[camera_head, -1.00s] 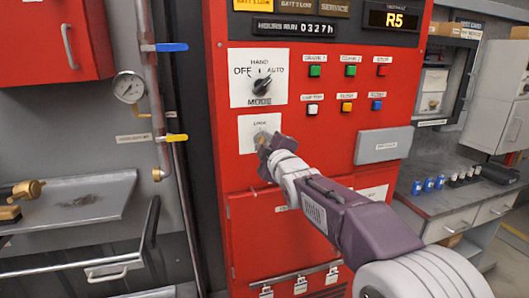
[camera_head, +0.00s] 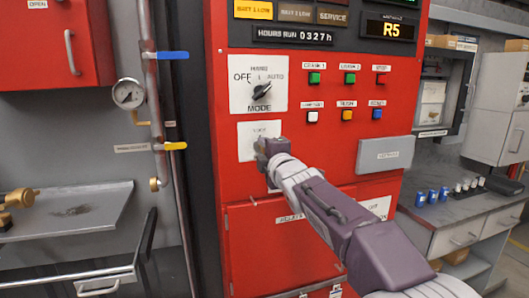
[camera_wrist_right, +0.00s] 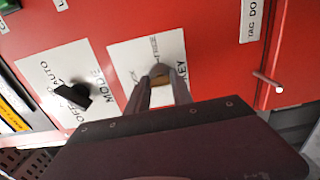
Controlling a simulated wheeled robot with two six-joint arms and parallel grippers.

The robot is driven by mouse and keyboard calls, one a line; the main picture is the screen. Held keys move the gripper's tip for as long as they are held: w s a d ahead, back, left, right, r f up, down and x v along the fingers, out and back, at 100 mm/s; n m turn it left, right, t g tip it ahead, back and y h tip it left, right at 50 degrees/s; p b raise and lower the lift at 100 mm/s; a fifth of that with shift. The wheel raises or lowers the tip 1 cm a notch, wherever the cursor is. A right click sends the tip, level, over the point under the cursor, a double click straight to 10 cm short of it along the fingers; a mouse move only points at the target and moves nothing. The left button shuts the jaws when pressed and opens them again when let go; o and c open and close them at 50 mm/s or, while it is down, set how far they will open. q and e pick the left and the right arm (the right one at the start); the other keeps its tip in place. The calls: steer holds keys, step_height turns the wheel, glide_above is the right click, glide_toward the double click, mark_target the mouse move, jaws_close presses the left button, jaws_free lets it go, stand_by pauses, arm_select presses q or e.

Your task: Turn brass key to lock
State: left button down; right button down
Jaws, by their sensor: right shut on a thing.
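My right gripper (camera_head: 262,146) is shut on the key at that plate. It also shows in the right wrist view (camera_wrist_right: 160,88). The fingers hide most of the key and the keyhole in the head view, so the key's exact angle is hard to tell. My left gripper is not in view.
The black MODE knob (camera_head: 262,88) sits just above the lock plate. Push buttons (camera_head: 346,115) and a grey box (camera_head: 385,154) are to the right. A pipe with blue and yellow levers (camera_head: 172,146) stands left. A small rod (camera_wrist_right: 266,81) sticks out near the plate.

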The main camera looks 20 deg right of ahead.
steer(key=shift+f, duration=0.15)
steer(key=c, duration=1.1)
jaws_free()
steer(key=s, duration=0.9)
steer(key=shift+d, duration=0.15)
